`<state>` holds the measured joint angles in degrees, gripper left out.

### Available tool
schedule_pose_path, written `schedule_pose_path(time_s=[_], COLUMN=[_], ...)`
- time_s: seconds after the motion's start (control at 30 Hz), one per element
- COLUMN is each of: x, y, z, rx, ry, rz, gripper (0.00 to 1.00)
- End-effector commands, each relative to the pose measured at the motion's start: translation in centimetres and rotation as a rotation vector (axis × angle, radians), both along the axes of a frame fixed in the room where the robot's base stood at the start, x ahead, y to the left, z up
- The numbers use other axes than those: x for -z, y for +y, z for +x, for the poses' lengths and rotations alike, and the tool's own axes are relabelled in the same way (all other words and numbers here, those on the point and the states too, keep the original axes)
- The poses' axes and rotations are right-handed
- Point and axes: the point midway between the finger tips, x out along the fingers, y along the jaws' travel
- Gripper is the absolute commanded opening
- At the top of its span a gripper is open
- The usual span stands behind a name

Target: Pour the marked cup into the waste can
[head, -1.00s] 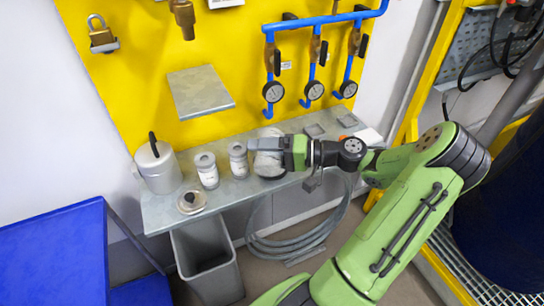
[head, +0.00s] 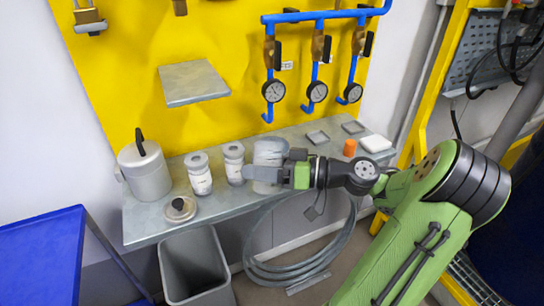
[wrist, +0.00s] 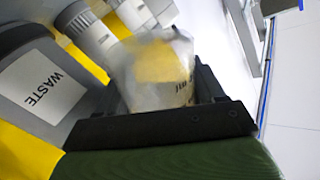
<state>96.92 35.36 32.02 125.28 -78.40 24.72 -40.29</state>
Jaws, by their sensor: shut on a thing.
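My gripper (head: 268,174) is shut on a pale, translucent cup (head: 269,153) at the middle of the grey bench. In the wrist view the cup (wrist: 160,70) sits between the dark jaws, with yellowish colour and dark printed marks on its wall. I cannot tell whether its base touches the bench. A grey body with a WASTE label (wrist: 40,88) shows at the left of the wrist view. In the head view an open grey bin (head: 194,262) stands on the floor before the bench; its label is not visible there. I cannot tell the cup's fill level.
Two white bottles (head: 198,174) (head: 233,163) stand left of the cup. A lidded grey can (head: 146,172) and a small round item (head: 180,208) are farther left. An orange item (head: 350,147) stands right. A grey shelf (head: 193,83) juts above; a hose coil (head: 300,265) lies below.

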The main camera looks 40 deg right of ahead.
Motion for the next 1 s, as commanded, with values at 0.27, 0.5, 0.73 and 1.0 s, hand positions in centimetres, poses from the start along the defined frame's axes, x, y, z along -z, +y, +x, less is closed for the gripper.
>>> schedule_pose_path(time_s=[0.27,0.5,0.73,1.0], x=[3.8,4.6,4.9,4.9], y=[0.8,1.6,1.9,2.0], z=[-0.6,-1.5,-1.8,-1.8], rx=[-0.003,-0.001,-0.002,-0.002], ry=[-0.094,-0.245,-0.313,-0.317], rz=[-0.093,-0.255,-0.328,-0.333], gripper=[0.32,0.32,0.32,0.32])
